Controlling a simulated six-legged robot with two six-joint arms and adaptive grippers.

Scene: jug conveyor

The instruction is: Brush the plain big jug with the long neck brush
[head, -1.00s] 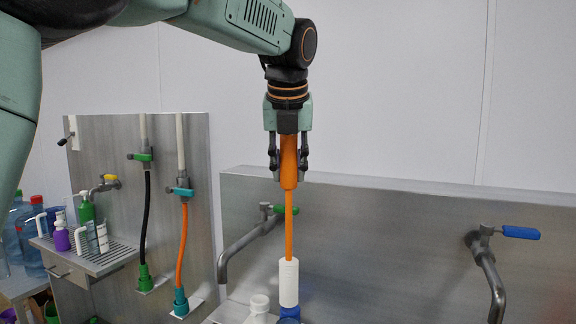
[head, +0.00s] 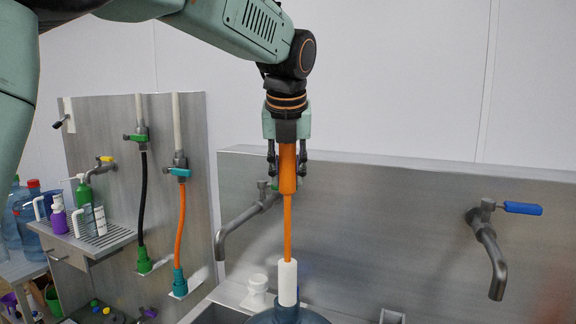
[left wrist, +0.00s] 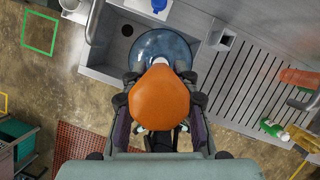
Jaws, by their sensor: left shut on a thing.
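My left gripper (head: 287,165) points down and is shut on the orange handle of the long neck brush (head: 287,225). The brush hangs upright, with its white cylindrical head (head: 287,283) at the bottom. A blue see-through big jug (head: 285,316) stands directly below. The lower end of the brush head meets the jug's neck; I cannot tell how far inside it is. In the left wrist view the orange handle end (left wrist: 160,97) hides the jug's mouth, and the jug's round shoulder (left wrist: 160,46) shows in the sink. My right gripper is in neither view.
A steel sink back wall (head: 400,215) carries a blue-handled tap (head: 488,235) and a tap behind the brush. A white object (head: 257,290) stands left of the jug. A side shelf (head: 95,243) holds bottles. A slatted drainboard (left wrist: 255,80) lies right of the basin.

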